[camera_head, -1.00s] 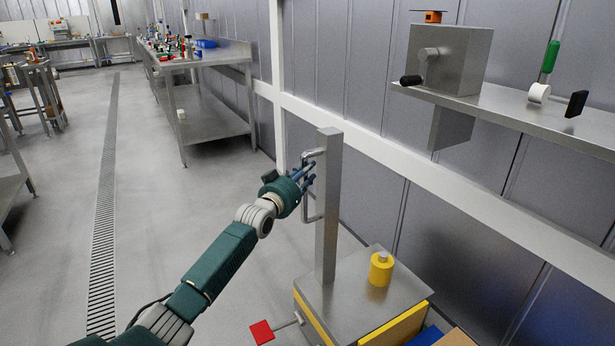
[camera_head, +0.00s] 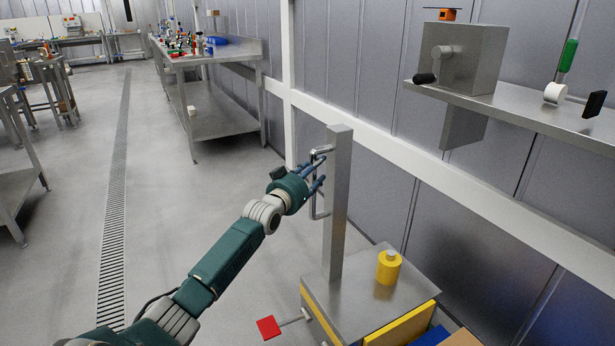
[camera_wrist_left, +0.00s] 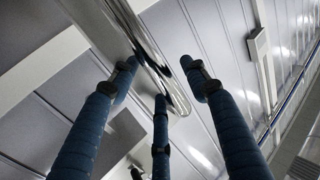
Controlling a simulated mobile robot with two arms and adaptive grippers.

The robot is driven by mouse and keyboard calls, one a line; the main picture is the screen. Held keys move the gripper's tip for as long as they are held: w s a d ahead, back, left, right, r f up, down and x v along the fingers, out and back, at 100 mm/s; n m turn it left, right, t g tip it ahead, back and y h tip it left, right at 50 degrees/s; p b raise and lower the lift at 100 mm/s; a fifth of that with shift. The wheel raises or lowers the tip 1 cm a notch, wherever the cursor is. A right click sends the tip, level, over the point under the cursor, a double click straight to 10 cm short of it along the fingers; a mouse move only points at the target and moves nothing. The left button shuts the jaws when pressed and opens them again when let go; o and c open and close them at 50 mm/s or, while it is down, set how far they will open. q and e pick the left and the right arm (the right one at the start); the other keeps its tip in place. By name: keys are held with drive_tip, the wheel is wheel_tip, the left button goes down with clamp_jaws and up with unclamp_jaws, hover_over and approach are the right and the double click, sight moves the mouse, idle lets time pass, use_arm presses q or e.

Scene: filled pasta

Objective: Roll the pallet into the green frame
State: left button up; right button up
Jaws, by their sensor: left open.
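A steel post (camera_head: 338,195) with a bent bar handle (camera_head: 315,205) rises from a low steel-topped unit (camera_head: 345,300) with yellow edges. I cannot tell whether this unit is the pallet or a truck for it. A red pedal (camera_head: 268,327) sticks out at its left side. My left gripper (camera_head: 317,172) is open at the handle's upper part, fingers beside the bar. In the left wrist view, the blue fingers (camera_wrist_left: 160,82) stand apart around or beside the shiny bar (camera_wrist_left: 135,30); contact is unclear. No green frame shows. My right gripper is not in view.
A yellow cylinder (camera_head: 388,267) stands on the steel top. A wall shelf (camera_head: 500,100) with a steel box (camera_head: 465,58) is at the right. A steel table (camera_head: 215,125) stands behind along the wall. The floor (camera_head: 180,230) to the left is clear, crossed by a drain grate (camera_head: 113,210).

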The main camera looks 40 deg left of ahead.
use_arm(q)
drive_tip(key=s+d, duration=0.2)
drive_tip(key=s, duration=0.9)
drive_tip(key=shift+s, duration=0.25)
drive_tip(key=shift+d, duration=0.1)
